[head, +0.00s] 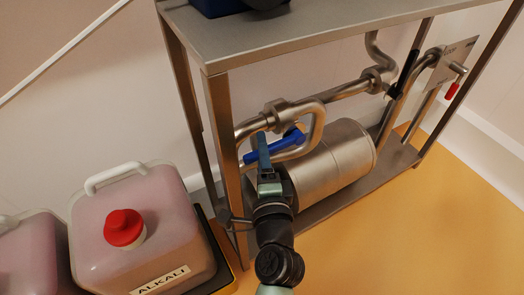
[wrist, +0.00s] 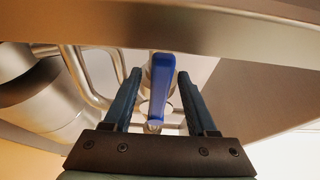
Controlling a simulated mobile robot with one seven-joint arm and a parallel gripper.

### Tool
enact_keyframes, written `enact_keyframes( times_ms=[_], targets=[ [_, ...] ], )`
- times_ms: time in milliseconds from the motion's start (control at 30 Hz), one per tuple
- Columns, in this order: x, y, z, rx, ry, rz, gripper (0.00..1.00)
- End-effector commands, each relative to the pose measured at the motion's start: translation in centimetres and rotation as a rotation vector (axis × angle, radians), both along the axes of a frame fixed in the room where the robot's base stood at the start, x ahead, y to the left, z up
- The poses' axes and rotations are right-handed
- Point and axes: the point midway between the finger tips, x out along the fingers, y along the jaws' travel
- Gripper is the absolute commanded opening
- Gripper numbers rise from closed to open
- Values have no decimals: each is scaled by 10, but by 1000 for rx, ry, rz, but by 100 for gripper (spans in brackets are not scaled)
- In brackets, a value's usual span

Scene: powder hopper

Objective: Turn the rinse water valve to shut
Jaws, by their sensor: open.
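A blue lever handle (head: 285,141) sits on the steel pipework under the bench, and I take it for the rinse water valve, though no label on it is readable. My gripper (head: 262,145) is raised at the handle in the head view and covers part of it. In the wrist view the blue handle (wrist: 160,88) stands between the two spread fingers of my gripper (wrist: 159,73), with a gap on each side. The gripper is open and holds nothing.
A steel bench top (head: 300,30) and its front leg (head: 225,150) are close to my arm. A steel cylinder (head: 340,160) lies behind it. A black handle (head: 408,67) and red handle (head: 452,90) are further right. An alkali canister (head: 165,215) stands left.

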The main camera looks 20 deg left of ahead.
Motion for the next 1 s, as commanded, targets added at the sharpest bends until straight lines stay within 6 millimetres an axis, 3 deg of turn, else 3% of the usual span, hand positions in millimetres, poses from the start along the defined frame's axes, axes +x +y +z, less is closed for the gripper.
enact_keyframes(
  times_ms=[167,467,1000],
  targets=[
    [0,0,0,0,0,0,54],
    [0,0,0,-1,0,0,0],
    [0,0,0,-1,0,0,0]
  ],
)
